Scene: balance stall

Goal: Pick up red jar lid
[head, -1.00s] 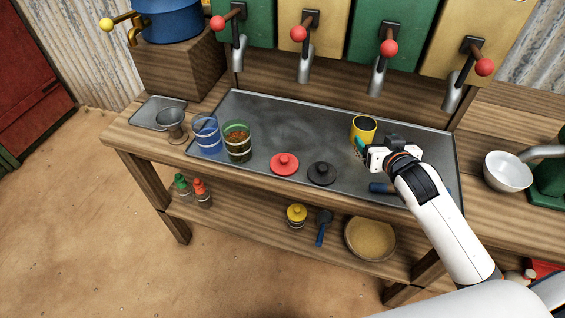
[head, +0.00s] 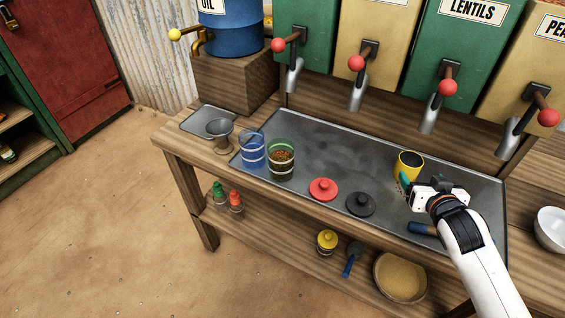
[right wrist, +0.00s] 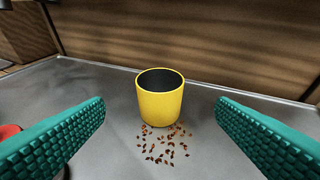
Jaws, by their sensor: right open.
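The red jar lid (head: 323,189) lies flat on the metal tray (head: 330,150), knob up, in the head view. A black lid (head: 360,204) lies just right of it. My right gripper (head: 408,184) is to the right of both lids, open and empty, close to a yellow cup (head: 409,163). In the right wrist view the yellow cup (right wrist: 160,98) stands between and beyond the two teal fingers, untouched. A red edge, probably the lid (right wrist: 8,131), shows at the far left there, partly behind the left finger. My left gripper is not in view.
A blue-banded glass (head: 252,150) and a green-banded jar with brown contents (head: 281,160) stand left of the red lid. Brown bits (right wrist: 165,143) lie spilled before the cup. A blue-handled tool (head: 424,229) lies at the tray's front right. Dispenser spouts (head: 356,94) hang above the back.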

